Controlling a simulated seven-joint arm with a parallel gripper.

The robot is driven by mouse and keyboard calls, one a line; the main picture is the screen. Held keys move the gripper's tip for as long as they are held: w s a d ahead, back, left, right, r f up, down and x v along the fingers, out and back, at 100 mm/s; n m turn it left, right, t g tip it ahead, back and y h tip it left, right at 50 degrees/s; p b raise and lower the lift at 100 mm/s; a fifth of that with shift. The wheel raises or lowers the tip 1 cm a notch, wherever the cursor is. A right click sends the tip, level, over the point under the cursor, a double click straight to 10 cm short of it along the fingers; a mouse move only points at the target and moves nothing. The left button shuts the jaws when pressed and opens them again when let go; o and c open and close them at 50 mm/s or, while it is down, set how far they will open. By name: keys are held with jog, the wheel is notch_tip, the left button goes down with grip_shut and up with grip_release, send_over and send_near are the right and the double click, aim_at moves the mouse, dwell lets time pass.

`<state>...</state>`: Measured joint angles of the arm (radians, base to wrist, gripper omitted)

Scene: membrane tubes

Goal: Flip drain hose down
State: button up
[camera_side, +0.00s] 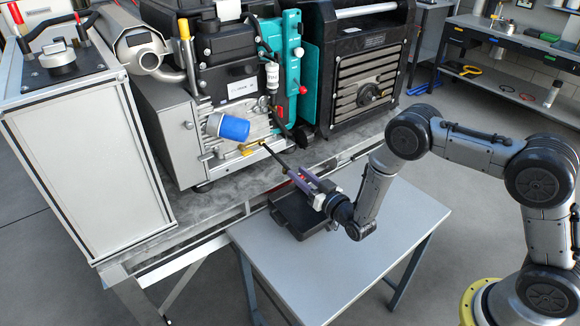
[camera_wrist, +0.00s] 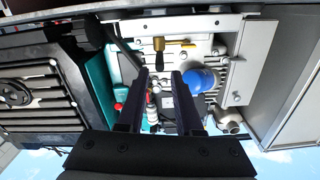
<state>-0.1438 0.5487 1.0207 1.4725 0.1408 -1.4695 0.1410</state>
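The drain hose appears to be the short black tube (camera_side: 275,156) at the bottom front of the engine unit in the side view. It sticks outward and slopes down from a brass fitting toward my gripper (camera_side: 293,174). In the wrist view a brass piece with a dark end (camera_wrist: 159,46) shows, seen nearly end-on, just beyond the fingertips. My gripper (camera_wrist: 158,74) is open there, with background visible between its two dark fingers. The tube's outer end lies close to the fingertips; whether they touch cannot be told.
A blue cylindrical filter (camera_side: 231,128) is left of the tube; it also shows in the wrist view (camera_wrist: 200,80). A yellow handle (camera_wrist: 180,42) is beside the brass piece. A black tray (camera_side: 298,215) lies below my gripper on a grey table (camera_side: 345,265). A teal panel (camera_side: 284,65) stands above.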

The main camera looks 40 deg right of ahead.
jog(key=s, duration=0.7)
jog(key=w+d+r+m+t+h, duration=0.1)
jog(key=w+r+t, duration=0.1)
jog(key=r, duration=1.1)
jog(key=w+d+r+t, duration=0.2)
jog(key=r, duration=1.1)
jog(key=s+d+r+g, duration=0.1)
jog(key=s+r+g, duration=0.35)
jog(key=r, duration=0.75)
jog(key=s+n+g+y, duration=0.1)
jog(key=s+g, duration=0.1)
jog(key=s, duration=1.1)
jog(key=s+f+n+g, duration=0.1)
jog(key=s+f+g, duration=0.9)
jog(key=s+f, duration=0.5)
jog(key=s+d, duration=0.1)
jog(key=s, duration=0.2)
jog(key=shift+s+n, duration=0.35)
jog(key=shift+n, duration=0.05)
